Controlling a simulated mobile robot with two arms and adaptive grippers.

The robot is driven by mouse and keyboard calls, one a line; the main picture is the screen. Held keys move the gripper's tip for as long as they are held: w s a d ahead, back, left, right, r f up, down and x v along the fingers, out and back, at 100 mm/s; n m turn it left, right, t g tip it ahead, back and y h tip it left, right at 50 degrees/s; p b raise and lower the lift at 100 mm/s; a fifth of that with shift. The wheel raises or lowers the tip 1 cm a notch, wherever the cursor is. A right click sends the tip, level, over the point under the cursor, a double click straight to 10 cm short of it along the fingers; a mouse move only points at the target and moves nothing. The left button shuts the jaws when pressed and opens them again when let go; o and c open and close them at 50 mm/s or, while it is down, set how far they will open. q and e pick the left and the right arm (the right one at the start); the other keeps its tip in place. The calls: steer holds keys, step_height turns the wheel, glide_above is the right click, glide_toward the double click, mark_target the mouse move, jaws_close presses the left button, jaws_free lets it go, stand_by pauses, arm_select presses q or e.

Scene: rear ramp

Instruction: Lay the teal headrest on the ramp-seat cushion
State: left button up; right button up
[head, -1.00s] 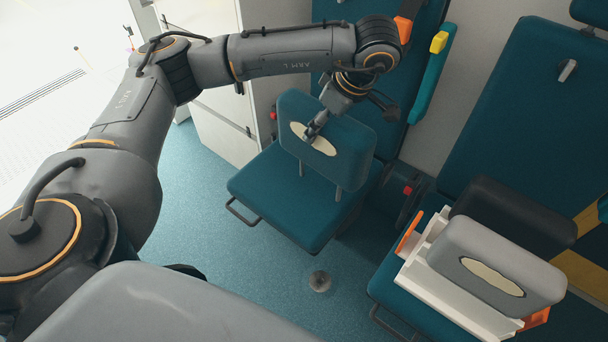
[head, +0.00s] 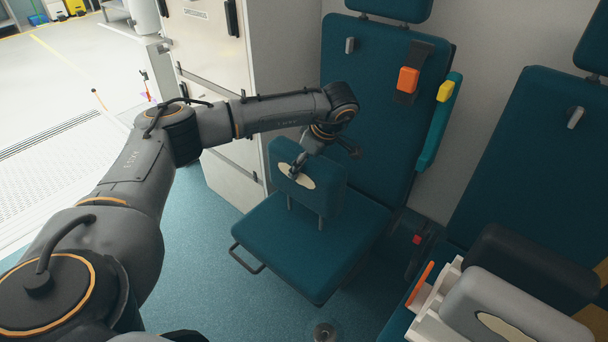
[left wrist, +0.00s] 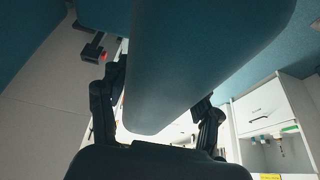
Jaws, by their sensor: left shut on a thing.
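The teal headrest (head: 325,195) is a padded block with a pale oval patch and two short grey posts below. It is upright above the teal ramp-seat cushion (head: 290,255), in front of the backrest. I cannot tell whether the posts touch the cushion. My left gripper (head: 298,168) is shut on the headrest at its pale patch. In the left wrist view the headrest (left wrist: 200,60) fills the top middle between the dark fingers; the contact is partly hidden. My right gripper is not in view.
The seat backrest (head: 375,110) has an orange buckle (head: 408,79) and a teal armrest (head: 440,120). A white cabinet (head: 215,90) stands at the left. A white crate (head: 428,322) with grey and black headrests is at lower right.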

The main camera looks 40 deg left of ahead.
mark_target(319, 159)
arm_select(q)
steer(key=x, duration=0.3)
steer(key=shift+w+d+f, duration=0.15)
steer(key=shift+f, duration=0.5)
steer(key=shift+r, duration=0.1)
steer(key=o, duration=1.8)
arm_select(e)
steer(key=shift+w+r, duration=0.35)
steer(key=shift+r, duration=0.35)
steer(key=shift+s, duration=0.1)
arm_select(q)
steer(key=v, duration=1.2)
steer(key=shift+d+p, duration=0.1)
steer(key=shift+p, duration=0.2)
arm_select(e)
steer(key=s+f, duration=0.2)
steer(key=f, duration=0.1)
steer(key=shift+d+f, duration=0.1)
